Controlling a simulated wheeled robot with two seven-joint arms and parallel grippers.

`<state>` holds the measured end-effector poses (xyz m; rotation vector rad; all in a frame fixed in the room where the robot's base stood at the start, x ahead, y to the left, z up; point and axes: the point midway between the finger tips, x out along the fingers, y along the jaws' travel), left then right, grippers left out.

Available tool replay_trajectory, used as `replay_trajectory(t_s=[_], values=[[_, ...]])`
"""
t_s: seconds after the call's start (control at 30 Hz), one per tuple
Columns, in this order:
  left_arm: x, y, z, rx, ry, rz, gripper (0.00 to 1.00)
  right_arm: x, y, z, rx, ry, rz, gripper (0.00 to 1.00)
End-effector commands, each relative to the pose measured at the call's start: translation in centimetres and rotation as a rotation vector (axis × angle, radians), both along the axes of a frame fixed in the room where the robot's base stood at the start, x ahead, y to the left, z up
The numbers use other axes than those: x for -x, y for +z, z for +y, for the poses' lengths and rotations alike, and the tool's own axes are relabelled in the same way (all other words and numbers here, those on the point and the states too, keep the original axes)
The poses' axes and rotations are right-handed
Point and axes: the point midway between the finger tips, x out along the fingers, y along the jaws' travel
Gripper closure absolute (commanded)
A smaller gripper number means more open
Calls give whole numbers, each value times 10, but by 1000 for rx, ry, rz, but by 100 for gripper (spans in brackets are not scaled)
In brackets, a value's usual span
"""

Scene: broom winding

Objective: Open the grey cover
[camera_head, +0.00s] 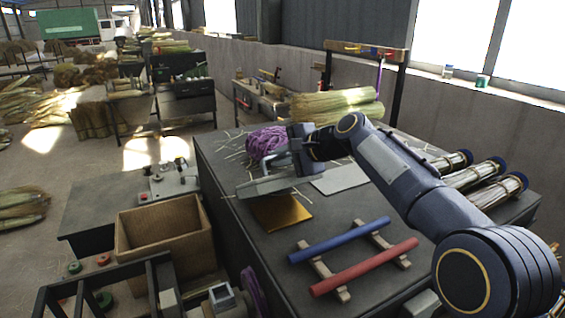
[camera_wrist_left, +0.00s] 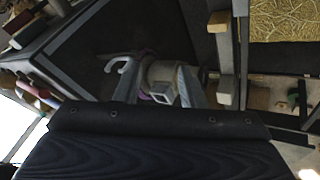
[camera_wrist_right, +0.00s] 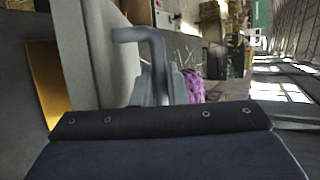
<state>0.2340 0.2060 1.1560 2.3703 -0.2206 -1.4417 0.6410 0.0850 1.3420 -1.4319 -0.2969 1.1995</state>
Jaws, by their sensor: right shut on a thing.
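The grey cover (camera_head: 278,184) is a flat plate on the dark workbench. It looks tilted above a golden-brown square (camera_head: 281,213), part of which shows in front of it. My right gripper (camera_head: 274,163) is at the cover's bent grey handle and is shut on it. In the right wrist view the handle (camera_wrist_right: 152,45) runs down between the fingers, with the cover (camera_wrist_right: 103,50) to its left. My left gripper (camera_wrist_left: 160,78) is out of the head view. In the left wrist view its fingers stand apart, with a pale cylindrical part beyond them.
A purple twine bundle (camera_head: 265,143) lies just behind the cover. A light grey panel (camera_head: 340,178) is to its right. A blue rod (camera_head: 338,240) and a red rod (camera_head: 363,266) rest on wooden supports in front. A brown open box (camera_head: 160,232) stands left of the bench.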

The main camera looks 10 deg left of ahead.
Motion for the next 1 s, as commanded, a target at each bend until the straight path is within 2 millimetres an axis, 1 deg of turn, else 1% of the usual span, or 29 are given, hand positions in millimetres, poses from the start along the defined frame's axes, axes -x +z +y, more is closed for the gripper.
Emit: replay_trajectory(t_s=[0.47, 0.5, 0.63, 0.67, 0.9, 1.0], values=[[0, 0, 0, 0, 0, 0, 64, -1, 2, 2, 4, 2, 11, 100], [0, 0, 0, 0, 0, 0, 64, -1, 2, 2, 4, 2, 11, 85], [0, 0, 0, 0, 0, 0, 64, -1, 2, 2, 4, 1, 11, 68], [0, 0, 0, 0, 0, 0, 64, -1, 2, 2, 4, 1, 11, 66], [0, 0, 0, 0, 0, 0, 64, -1, 2, 1, 5, 1, 10, 66], [0, -3, 0, 0, 0, 0, 64, 1, 4, -3, 4, 0, 9, 66]])
